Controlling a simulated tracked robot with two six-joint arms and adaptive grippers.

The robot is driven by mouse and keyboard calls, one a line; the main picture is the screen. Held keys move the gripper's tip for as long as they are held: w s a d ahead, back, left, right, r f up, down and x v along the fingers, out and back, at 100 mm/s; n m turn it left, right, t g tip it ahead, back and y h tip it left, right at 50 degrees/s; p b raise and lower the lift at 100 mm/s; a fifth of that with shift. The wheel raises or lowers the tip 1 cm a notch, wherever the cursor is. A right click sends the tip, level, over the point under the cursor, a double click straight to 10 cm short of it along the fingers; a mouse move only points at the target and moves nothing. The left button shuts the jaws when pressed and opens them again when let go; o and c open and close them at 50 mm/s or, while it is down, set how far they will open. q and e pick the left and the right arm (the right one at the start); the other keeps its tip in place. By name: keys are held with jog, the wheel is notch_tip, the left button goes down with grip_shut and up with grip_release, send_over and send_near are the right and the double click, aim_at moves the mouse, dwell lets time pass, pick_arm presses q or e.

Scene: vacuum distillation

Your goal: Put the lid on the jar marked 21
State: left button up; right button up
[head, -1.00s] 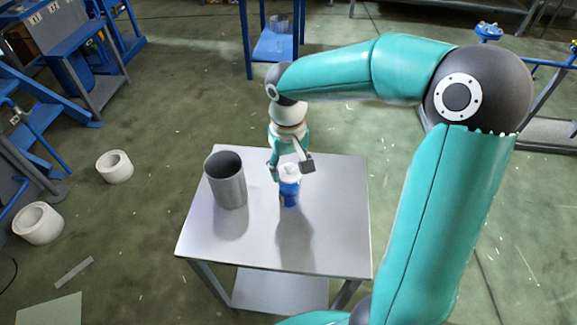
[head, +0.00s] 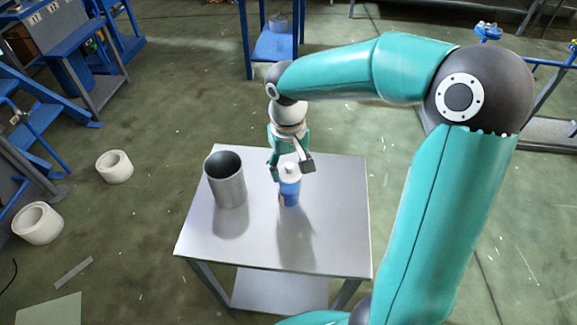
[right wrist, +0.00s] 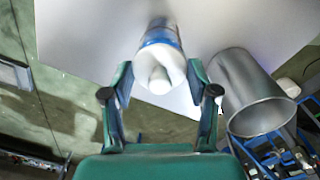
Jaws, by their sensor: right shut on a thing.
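A blue jar (head: 290,191) stands upright on the grey metal table. A white lid (head: 290,173) with a round knob is directly over the jar's top; whether it is fully seated cannot be told. My right gripper (head: 290,168) reaches down from above and is shut on the lid. In the right wrist view the lid (right wrist: 161,73) is between the two fingers (right wrist: 160,82), with the blue jar (right wrist: 160,37) beyond it. No number on the jar is readable. My left gripper is not in view.
An open metal cylinder (head: 228,184) stands on the table (head: 335,225), left of the jar; it also shows in the right wrist view (right wrist: 243,92). The table's right and front parts are clear. White rings (head: 114,167) lie on the floor at left.

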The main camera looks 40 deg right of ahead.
jog(key=shift+f+b, duration=0.5)
jog(key=shift+f, duration=0.05)
dwell(0.9)
jog(key=o, duration=1)
jog(key=shift+o, duration=1.2)
jog(key=shift+r, duration=0.1)
jog(key=shift+r+p, duration=2.85)
jog(key=shift+r, duration=0.6)
